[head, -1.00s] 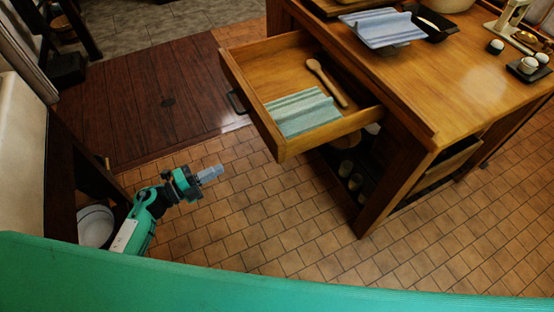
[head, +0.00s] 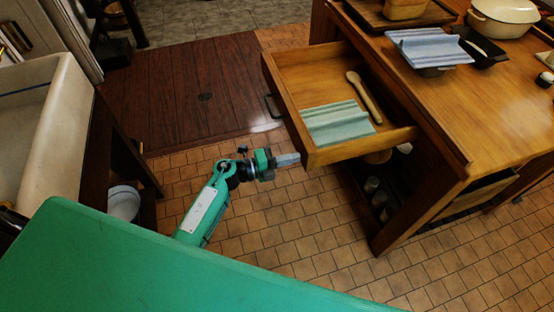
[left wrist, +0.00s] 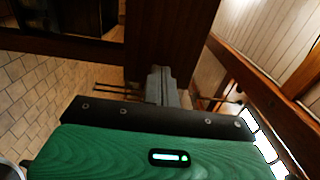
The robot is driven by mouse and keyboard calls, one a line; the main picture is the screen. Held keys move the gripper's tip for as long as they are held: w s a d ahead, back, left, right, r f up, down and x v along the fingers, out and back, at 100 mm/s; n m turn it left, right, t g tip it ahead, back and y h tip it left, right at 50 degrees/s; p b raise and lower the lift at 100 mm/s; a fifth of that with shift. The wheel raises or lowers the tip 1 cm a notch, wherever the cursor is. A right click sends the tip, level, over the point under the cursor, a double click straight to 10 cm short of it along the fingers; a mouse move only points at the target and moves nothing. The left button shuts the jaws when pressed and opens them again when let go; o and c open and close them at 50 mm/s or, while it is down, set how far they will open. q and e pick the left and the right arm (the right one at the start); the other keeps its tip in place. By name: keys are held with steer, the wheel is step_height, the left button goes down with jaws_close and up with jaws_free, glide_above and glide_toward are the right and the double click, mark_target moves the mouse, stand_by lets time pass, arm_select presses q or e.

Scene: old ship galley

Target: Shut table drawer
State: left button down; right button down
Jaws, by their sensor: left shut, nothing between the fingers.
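The table drawer (head: 292,117) is pulled well out of the wooden table (head: 500,120). It holds a folded green striped cloth (head: 338,124) and a wooden spoon (head: 364,97). Its dark handle (head: 271,107) is on the front panel. My left gripper (head: 288,160) is shut and empty. In the head view its tip is close to the drawer's lower near corner; I cannot tell whether it touches. In the left wrist view its closed fingers (left wrist: 161,88) point toward a dark wooden surface (left wrist: 172,40). My right gripper is out of view.
On the table are a blue striped cloth (head: 430,47), a dark tray (head: 480,46) and a white pot (head: 503,20). A sink (head: 45,130) and a white bowl (head: 123,202) are at left. Tiled floor (head: 290,225) before the table is clear.

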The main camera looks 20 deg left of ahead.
arm_select(q)
steer(key=shift+w+d, duration=0.15)
steer(key=shift+d, duration=0.15)
